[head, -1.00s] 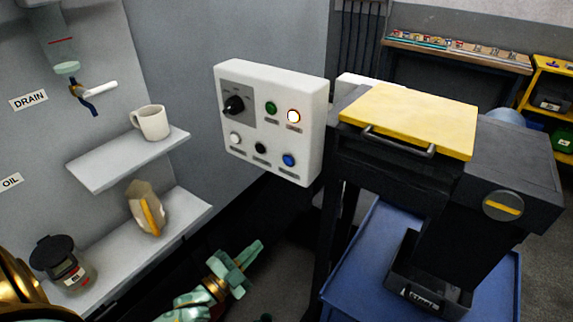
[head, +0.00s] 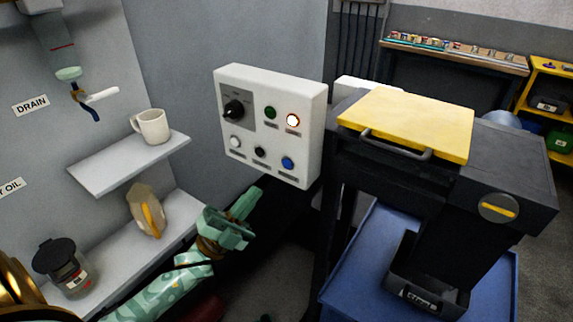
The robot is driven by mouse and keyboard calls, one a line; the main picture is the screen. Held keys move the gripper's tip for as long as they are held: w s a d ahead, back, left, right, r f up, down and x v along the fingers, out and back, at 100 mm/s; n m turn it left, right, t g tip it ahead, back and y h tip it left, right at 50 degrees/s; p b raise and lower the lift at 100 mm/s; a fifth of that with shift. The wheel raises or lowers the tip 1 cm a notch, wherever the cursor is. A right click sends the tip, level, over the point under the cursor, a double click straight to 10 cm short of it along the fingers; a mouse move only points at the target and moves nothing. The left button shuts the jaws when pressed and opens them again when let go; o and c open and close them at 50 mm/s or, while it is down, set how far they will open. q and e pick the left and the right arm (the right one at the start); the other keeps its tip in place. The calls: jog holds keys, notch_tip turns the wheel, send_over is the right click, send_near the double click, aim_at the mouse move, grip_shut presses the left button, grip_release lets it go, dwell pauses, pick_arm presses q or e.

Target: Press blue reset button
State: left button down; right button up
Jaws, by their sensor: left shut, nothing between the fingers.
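The blue reset button (head: 288,163) is at the lower right of a white control box (head: 245,95) in the head view. A white button (head: 236,142) and a black button (head: 260,152) sit to its left in the same row. Above are a black rotary knob (head: 234,109), a green button (head: 270,112) and a lit orange-rimmed button (head: 292,121). My left gripper (head: 252,207) is shut and empty, below and left of the blue button, apart from the box. My right gripper is not in view.
Left shelves hold a white mug (head: 152,126), a bag-like item (head: 146,210) and an oil jar (head: 62,266). A dark machine with a yellow lid (head: 410,122) and handle stands right of the box, over a blue tray (head: 345,285). The space before the box is clear.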

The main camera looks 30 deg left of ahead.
aim_at(287, 164)
pick_arm(q)
jog(key=w+b, duration=0.2)
jog(key=w, duration=0.6)
jog(key=shift+d+b, duration=0.3)
jog(key=shift+b, duration=0.05)
dwell(0.9)
jog(key=shift+w, duration=0.15)
dwell(0.6)
jog(key=shift+w, duration=0.35)
jog(key=shift+w+b, duration=0.35)
jog(key=shift+b, duration=0.05)
dwell(0.5)
jog(key=shift+s, duration=0.1)
jog(key=shift+s+p, duration=0.35)
jog(key=shift+s, duration=0.35)
